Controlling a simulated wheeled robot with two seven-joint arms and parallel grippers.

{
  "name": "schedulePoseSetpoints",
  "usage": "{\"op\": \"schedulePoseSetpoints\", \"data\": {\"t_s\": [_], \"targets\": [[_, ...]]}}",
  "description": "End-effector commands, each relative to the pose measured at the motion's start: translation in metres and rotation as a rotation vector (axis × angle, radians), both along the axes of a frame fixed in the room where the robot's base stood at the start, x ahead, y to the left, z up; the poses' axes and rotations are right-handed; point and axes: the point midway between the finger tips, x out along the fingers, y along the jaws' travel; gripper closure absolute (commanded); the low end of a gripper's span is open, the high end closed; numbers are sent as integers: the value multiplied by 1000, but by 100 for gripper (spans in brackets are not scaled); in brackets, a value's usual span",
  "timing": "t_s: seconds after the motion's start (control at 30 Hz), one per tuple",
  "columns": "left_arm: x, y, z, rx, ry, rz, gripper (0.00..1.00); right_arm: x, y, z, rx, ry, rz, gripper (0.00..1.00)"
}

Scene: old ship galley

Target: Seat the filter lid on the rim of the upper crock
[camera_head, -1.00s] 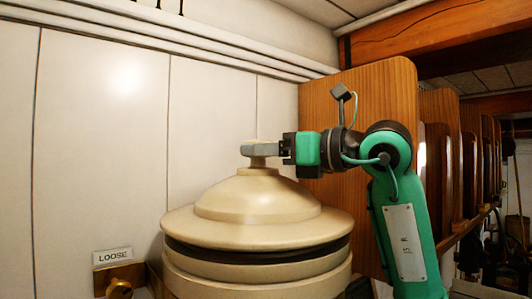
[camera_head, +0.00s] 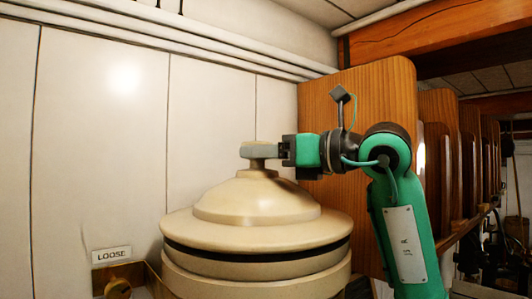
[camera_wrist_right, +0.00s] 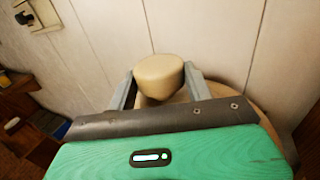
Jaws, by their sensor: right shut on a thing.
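The filter lid (camera_head: 256,201) is a cream dome with a broad brim and a knob on top. It is over the upper crock (camera_head: 256,285), a cream round vessel at the bottom of the head view, and looks level and centred. A dark band runs between brim and crock; I cannot tell whether it is a gap or a seal. My right gripper (camera_head: 259,151) comes in from the right and is shut on the lid's knob. In the right wrist view the knob (camera_wrist_right: 159,73) sits between both fingers. My left gripper is not in view.
A pale panelled wall (camera_head: 100,150) stands close behind the crock. A wooden partition (camera_head: 345,95) rises behind my right arm. A LOOSE label (camera_head: 111,255) and a brass fitting (camera_head: 118,286) are at lower left. The space above the lid is open.

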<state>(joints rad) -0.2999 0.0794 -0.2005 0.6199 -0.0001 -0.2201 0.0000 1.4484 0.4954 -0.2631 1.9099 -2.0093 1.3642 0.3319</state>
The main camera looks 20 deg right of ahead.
Motion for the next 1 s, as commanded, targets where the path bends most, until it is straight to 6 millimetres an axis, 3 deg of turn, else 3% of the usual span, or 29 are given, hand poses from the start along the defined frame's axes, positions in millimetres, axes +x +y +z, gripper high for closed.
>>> {"op": "schedulePoseSetpoints", "data": {"t_s": [0.83,0.87,0.97,1.0], "targets": [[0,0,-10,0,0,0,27,-1,0,-9,3,-3,1,100],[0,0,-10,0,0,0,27,-1,0,-10,3,-3,1,45],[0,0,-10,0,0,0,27,-1,0,-10,2,-2,1,25],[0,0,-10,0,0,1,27,-1,0,-10,2,-2,1,24]]}}
